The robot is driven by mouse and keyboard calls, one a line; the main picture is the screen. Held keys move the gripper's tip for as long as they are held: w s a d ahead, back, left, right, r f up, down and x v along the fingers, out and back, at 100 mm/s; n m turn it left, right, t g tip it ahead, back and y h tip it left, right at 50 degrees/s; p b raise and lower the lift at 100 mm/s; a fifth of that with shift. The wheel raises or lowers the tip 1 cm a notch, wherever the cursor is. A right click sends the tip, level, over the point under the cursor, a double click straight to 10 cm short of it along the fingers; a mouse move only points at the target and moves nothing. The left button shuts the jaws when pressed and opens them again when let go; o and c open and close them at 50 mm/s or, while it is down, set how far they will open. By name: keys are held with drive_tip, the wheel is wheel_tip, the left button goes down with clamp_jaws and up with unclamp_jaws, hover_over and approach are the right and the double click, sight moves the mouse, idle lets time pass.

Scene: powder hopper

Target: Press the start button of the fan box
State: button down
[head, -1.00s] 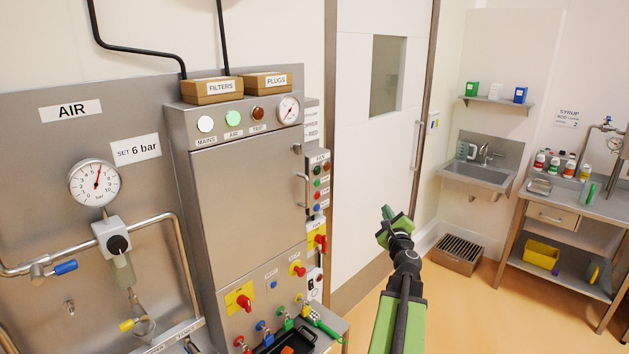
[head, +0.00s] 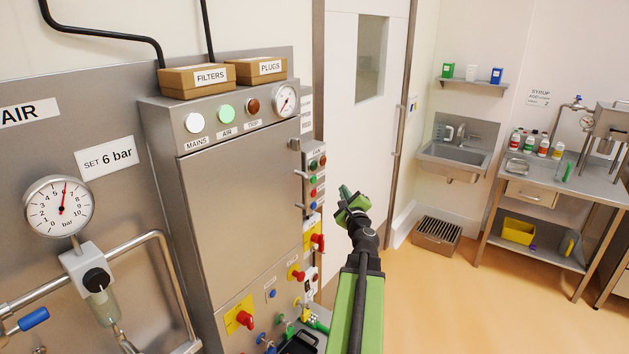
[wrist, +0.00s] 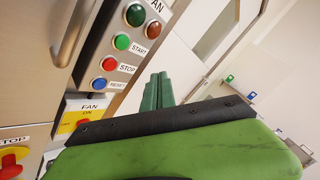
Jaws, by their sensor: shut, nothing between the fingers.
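The fan box (head: 318,185) is a narrow grey panel on the right side of the steel cabinet. In the wrist view its green start button (wrist: 121,41) sits beside the START label, below a dark green lamp (wrist: 136,14) and a red lamp (wrist: 154,30). The red stop button (wrist: 109,63) and blue reset button (wrist: 99,84) lie below it. My gripper (head: 344,191) is shut and empty, right of the fan box in the head view. In the wrist view its green fingertips (wrist: 159,78) show right of and below the start button, not over it.
A yellow fan switch (wrist: 80,115) with a red knob sits below the fan box. A cabinet door handle (wrist: 75,32) stands out left of the buttons. A white door (head: 360,100) is behind my gripper. Open floor (head: 440,300) lies to the right.

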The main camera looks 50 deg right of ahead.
sight(314, 180)
drive_tip(key=w, duration=0.8)
drive_tip(key=shift+w, duration=0.25)
drive_tip(key=shift+w+d, duration=0.1)
drive_tip(key=shift+w, duration=0.05)
idle(1.7)
drive_tip(key=shift+w, duration=0.3)
drive_tip(key=shift+w, duration=0.35)
idle(0.6)
drive_tip(key=shift+s, duration=0.75)
